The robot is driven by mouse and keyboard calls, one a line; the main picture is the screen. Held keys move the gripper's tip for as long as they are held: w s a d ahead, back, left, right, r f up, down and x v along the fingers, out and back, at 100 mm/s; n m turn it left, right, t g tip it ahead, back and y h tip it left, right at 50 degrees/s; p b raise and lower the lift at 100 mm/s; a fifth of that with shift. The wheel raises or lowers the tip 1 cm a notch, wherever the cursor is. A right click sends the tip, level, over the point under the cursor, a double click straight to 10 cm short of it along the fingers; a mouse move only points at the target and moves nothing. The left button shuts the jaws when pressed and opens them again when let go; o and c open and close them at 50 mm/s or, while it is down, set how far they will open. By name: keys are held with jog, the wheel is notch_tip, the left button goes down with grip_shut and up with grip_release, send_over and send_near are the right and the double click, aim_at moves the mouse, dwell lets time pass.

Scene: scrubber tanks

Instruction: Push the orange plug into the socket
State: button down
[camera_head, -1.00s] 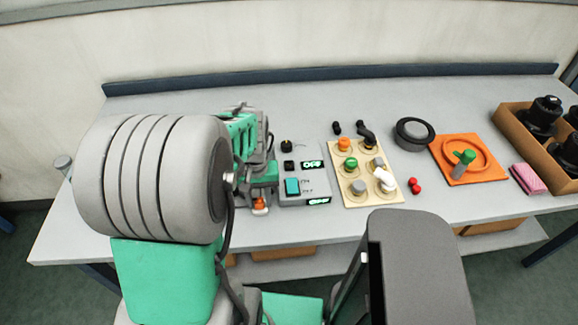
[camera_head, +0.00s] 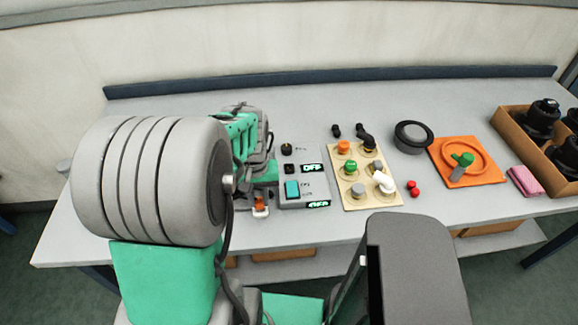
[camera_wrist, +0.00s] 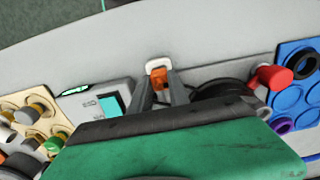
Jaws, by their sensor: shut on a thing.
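The orange plug (camera_head: 259,202) shows as a small block at the front edge of the bench, left of the grey control panel (camera_head: 303,189). In the wrist view, the orange plug (camera_wrist: 159,80) is between the two grey fingers of my gripper (camera_wrist: 163,88), which is shut on it. A small white piece (camera_wrist: 157,64) sits at the plug's far end; I cannot tell whether it is part of the plug or the socket. The gripper (camera_head: 260,208) is mostly hidden by my arm in the head view. No socket can be clearly made out.
The panel carries a teal switch (camera_head: 292,190), a black knob (camera_head: 287,149) and displays reading OFF. A cream board (camera_head: 350,198) with coloured knobs stands to its right. In the wrist view, a blue rack (camera_wrist: 290,88) and a red cylinder (camera_wrist: 272,77) lie right of the gripper.

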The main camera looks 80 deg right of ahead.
notch_tip(320, 180, up, 9)
jog(key=p, duration=0.6)
jog(key=shift+f, duration=0.15)
jog(key=shift+f, duration=0.1)
jog(key=shift+d, duration=0.15)
jog(key=s+d, duration=0.3)
jog(key=d, duration=0.3)
jog(key=s+d, duration=0.3)
jog(key=d, duration=0.4)
jog(key=shift+s+b, duration=0.35)
jog(key=shift+f+b, duration=1.4)
jog(key=shift+f, duration=0.85)
jog(key=shift+f, duration=0.1)
